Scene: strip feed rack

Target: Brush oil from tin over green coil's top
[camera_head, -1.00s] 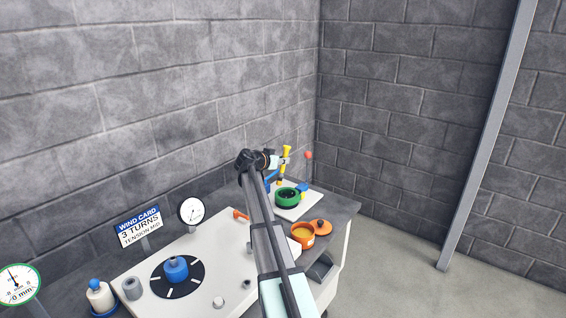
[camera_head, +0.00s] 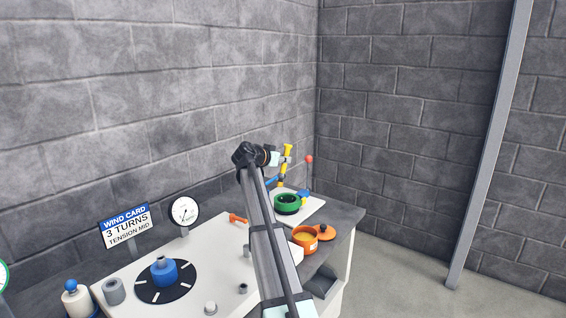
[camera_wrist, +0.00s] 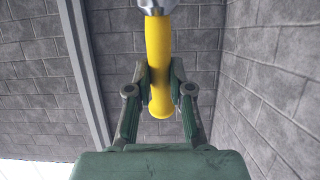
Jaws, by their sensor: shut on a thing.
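My gripper (camera_wrist: 160,88) is shut on the yellow handle of a brush (camera_wrist: 159,45); a grey metal part shows at the top of the wrist view. In the head view the brush (camera_head: 287,150) is upright in my gripper (camera_head: 284,161), above the back of the white board. The green coil (camera_head: 287,209) lies on that board, below and apart from the brush. The orange tin (camera_head: 313,243) stands open in front of the board with yellow-orange oil (camera_head: 304,239) inside. The bristle end is too small to make out.
An orange lid (camera_head: 325,233) lies right of the tin. Blue pieces (camera_head: 304,197) and a red ball on a post (camera_head: 309,159) are near the coil. A white plate with a blue spool (camera_head: 164,270), a sign (camera_head: 125,226) and a dial (camera_head: 184,211) are at left.

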